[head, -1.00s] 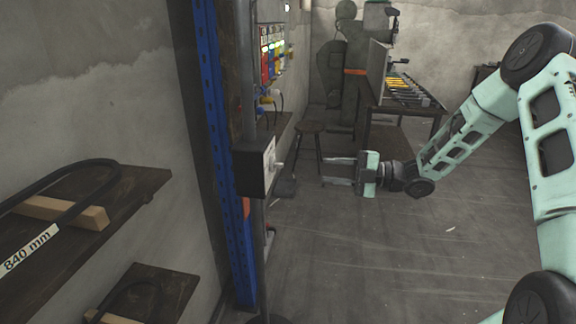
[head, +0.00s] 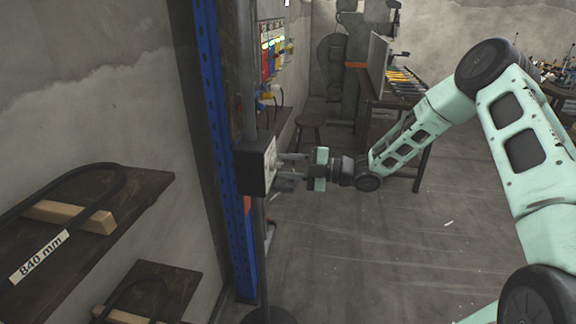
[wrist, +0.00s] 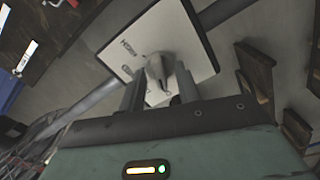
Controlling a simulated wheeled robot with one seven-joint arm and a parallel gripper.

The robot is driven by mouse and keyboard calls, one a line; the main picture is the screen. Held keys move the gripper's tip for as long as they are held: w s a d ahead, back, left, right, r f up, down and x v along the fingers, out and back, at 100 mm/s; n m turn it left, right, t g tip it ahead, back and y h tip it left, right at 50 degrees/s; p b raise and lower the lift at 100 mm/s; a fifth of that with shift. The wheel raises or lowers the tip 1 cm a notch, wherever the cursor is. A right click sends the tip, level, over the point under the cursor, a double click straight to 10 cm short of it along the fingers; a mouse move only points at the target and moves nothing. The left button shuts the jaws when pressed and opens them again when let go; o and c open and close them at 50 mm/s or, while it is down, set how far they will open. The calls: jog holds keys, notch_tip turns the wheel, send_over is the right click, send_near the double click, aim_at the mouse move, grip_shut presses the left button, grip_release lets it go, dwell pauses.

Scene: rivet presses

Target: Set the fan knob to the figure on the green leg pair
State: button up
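The fan knob (wrist: 160,70) is a grey pointer on the white face plate (wrist: 130,40) of a dark control box (head: 251,171), which is fixed to a grey post. In the head view my gripper (head: 280,171) is level with the box, its fingers reaching to the plate. In the wrist view my gripper (wrist: 160,86) is open, with one finger on each side of the knob and gaps showing between. Small print on the plate is too blurred to read. I cannot make out a green leg pair.
A blue upright (head: 219,140) stands left of the box. A wall shelf (head: 110,215) holds a dark looped hose with an "840 mm" label (head: 40,257). Coloured tags (head: 272,55) hang behind, near a stool (head: 310,123) and bench (head: 395,95).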

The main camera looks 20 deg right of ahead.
grip_shut()
jog(key=shift+m, duration=0.3)
jog(key=m, duration=0.3)
jog(key=shift+m+b, duration=0.3)
jog(key=shift+b, duration=0.1)
jog(key=m, duration=0.4)
jog(key=m+p, duration=0.1)
jog(key=m, duration=0.4)
jog(key=shift+m+p, duration=0.95)
jog(key=shift+m, duration=1.35)
